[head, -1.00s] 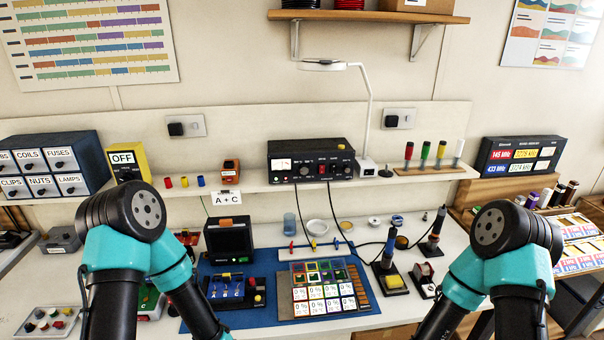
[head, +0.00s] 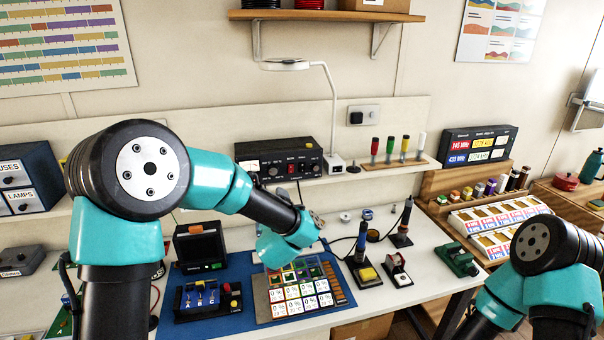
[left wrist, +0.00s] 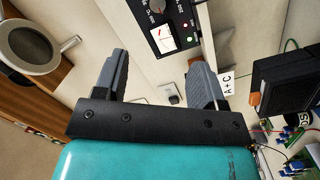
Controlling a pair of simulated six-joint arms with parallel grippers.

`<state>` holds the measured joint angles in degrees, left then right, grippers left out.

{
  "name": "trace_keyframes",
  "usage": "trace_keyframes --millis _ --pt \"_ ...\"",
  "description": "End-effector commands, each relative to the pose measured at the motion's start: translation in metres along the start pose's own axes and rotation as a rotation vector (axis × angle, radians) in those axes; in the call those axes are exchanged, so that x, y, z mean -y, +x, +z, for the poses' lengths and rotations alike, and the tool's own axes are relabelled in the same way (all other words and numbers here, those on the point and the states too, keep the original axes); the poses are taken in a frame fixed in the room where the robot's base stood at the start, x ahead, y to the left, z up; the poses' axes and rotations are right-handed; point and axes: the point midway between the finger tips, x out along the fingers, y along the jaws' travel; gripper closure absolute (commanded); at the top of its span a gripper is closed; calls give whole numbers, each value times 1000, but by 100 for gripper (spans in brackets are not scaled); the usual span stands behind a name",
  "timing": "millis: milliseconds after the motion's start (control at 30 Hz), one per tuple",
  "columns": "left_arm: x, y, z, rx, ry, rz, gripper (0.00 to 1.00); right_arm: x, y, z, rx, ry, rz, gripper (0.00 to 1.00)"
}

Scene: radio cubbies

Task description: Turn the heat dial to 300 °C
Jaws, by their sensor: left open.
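A black control unit (head: 283,158) stands on the back shelf, with a meter, dials and a red part on its front. Its dial settings are too small to read. In the left wrist view, part of the unit shows beyond my left gripper, with a dial (left wrist: 157,5), the white meter (left wrist: 162,38) and small red and green lights. My left gripper (left wrist: 158,76) is open and empty, its fingers apart from the unit. In the head view, my left arm reaches across the bench below the unit, and its fingers cannot be made out. My right gripper is out of view.
A ring lamp (head: 285,64) rises on a thin stand right of the unit. Colored markers (head: 390,147) stand further right.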

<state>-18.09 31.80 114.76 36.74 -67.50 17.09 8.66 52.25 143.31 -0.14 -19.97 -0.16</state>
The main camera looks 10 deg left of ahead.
Motion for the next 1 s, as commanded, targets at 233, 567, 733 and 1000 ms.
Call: trace_keyframes --millis 233,567,733,1000 --pt "-3 2 -4 -14 -9 4 36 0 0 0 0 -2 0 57" --pt "-2 14 -3 -13 -7 2 36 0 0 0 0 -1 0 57" --pt "-2 37 -4 -14 -7 3 36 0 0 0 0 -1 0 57" --pt "-2 83 -4 -13 -7 2 36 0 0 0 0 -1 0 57"
